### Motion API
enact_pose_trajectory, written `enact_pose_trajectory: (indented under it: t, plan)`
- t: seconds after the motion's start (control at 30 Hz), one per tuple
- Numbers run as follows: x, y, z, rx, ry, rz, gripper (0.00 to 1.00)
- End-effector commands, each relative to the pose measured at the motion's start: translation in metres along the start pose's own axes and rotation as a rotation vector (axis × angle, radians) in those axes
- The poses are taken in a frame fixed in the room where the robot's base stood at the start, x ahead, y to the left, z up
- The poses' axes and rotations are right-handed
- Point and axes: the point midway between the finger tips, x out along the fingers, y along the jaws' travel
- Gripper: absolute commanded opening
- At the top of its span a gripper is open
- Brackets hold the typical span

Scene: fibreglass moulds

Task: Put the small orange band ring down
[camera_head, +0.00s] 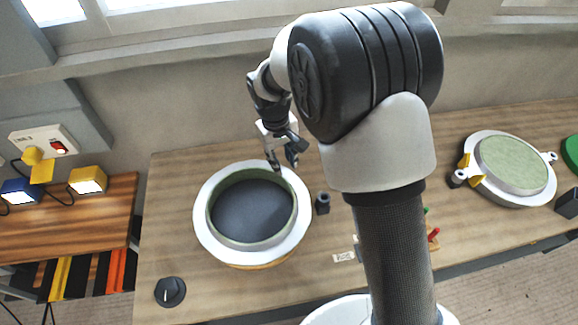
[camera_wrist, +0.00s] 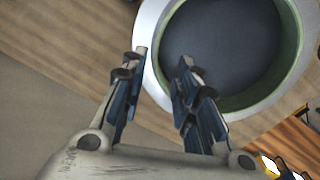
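My gripper (camera_head: 283,164) is over the back right rim of a large white ring mould (camera_head: 208,232) with a green inner wall and dark grey floor. In the wrist view my gripper (camera_wrist: 164,57) has its two fingers apart, with nothing visible between them. The white mould's rim (camera_wrist: 150,30) lies beyond the fingertips there. I see no separate small orange band ring in either view. A strip of orange (camera_head: 262,264) shows under the front edge of the white mould; I cannot tell if it is part of it.
A small dark block (camera_head: 322,203) stands right of the mould, and a black round knob (camera_head: 170,291) sits front left. A second round mould with a pale green top (camera_head: 515,162) is at the right. My arm hides the table's middle.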

Motion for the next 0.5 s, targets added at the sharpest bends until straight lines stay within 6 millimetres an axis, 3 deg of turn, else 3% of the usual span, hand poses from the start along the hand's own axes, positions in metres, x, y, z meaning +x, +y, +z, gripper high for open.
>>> enact_pose_trajectory:
  t: [0.27, 0.37, 0.5]
  plan:
    - [-0.009, 0.002, 0.002, 0.006, 0.005, 0.0, 0.28]
    - [-0.031, 0.012, 0.012, 0.035, 0.026, 0.0, 0.28]
    - [-0.088, 0.036, 0.05, 0.12, 0.079, -0.002, 0.28]
